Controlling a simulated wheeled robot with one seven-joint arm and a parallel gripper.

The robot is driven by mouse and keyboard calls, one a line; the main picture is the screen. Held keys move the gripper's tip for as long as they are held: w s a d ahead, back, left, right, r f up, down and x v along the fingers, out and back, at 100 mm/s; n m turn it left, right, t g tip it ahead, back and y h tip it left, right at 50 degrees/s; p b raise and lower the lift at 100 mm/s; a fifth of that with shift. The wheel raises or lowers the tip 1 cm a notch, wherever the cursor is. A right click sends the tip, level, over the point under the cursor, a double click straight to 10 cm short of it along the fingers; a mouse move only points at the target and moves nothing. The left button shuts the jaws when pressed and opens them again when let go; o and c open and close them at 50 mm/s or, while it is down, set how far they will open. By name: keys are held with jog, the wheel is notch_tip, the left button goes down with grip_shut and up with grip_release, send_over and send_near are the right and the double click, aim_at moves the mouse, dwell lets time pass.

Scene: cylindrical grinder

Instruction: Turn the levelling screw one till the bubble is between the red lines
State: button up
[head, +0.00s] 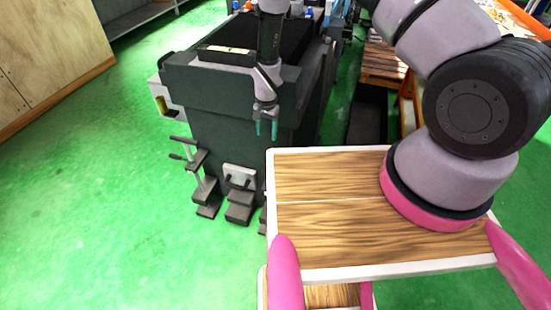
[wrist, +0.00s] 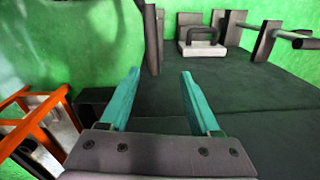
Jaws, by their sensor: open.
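The grinder's dark base (head: 225,125) carries a level (head: 228,55) with a pale yellowish strip on top; the bubble and red lines are too small to make out. Levelling feet stand along its foot: one with a T-shaped handle (head: 192,160) at the left, which also shows in the wrist view (wrist: 268,38). A dark upright post (wrist: 151,38) stands just beyond my fingertips in the wrist view. I cannot tell which is screw one. My gripper (head: 266,129) points down by the base's front side, open and empty; its teal fingers (wrist: 160,78) touch nothing visible.
A pale block with a dark handle (wrist: 203,47) sits between the post and the T-handle. An orange frame (wrist: 40,125) is at lower left in the wrist view. A wooden cabinet (head: 50,55) stands far left; the green floor (head: 100,200) before it is clear.

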jog(key=f, duration=0.1)
jog(key=s+f, duration=0.1)
jog(key=f, duration=0.3)
jog(key=shift+s+d+f, duration=0.1)
jog(key=shift+s+d, duration=0.2)
jog(key=shift+d, duration=0.05)
notch_tip(320, 180, down, 10)
jog(key=shift+f, duration=0.25)
grip_shut()
dwell(1.0)
